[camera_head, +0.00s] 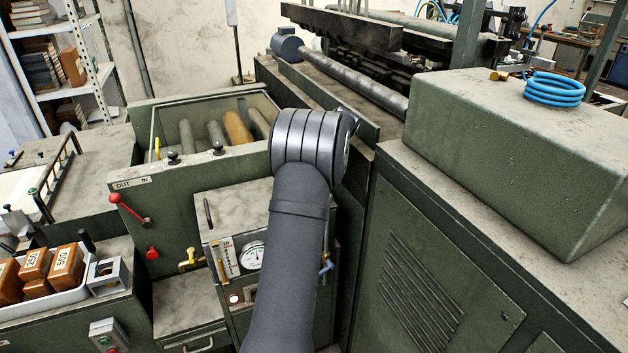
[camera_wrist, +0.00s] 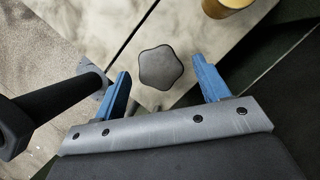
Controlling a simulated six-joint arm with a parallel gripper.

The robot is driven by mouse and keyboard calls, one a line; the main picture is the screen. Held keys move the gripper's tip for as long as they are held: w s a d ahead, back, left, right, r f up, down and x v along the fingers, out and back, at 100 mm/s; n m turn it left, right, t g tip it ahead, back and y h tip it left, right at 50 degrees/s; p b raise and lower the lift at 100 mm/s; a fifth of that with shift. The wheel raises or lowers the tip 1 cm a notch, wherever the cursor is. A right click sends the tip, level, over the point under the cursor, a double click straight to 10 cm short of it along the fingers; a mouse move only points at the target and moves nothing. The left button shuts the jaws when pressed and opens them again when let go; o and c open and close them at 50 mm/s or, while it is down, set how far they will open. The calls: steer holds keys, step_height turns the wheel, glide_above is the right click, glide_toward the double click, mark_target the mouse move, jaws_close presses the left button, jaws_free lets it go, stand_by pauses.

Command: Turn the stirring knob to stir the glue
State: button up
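A black star-shaped knob (camera_wrist: 160,67) shows in the wrist view on a pale, stained top plate. My gripper (camera_wrist: 161,76) has its two blue fingers spread wide, one on each side of the knob as seen from the wrist. There are visible gaps between the fingers and the knob, and I cannot tell how far above it they are. In the head view my dark arm covers the gripper and the knob. The green unit with a dial gauge (camera_head: 252,256) stands below and behind my arm. No glue is visible.
A black handle (camera_wrist: 55,108) lies close to the left finger in the wrist view. A brass cylinder (camera_wrist: 226,6) is at the top. In the head view, a trough with rollers (camera_head: 214,132), a red lever (camera_head: 131,209) and a green cabinet (camera_head: 430,270) surround the arm.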

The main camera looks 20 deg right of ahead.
steer(key=v, duration=1.7)
steer(key=shift+r, duration=0.2)
steer(key=shift+d+f, duration=0.1)
steer(key=x, duration=1.7)
steer(key=shift+f, duration=0.15)
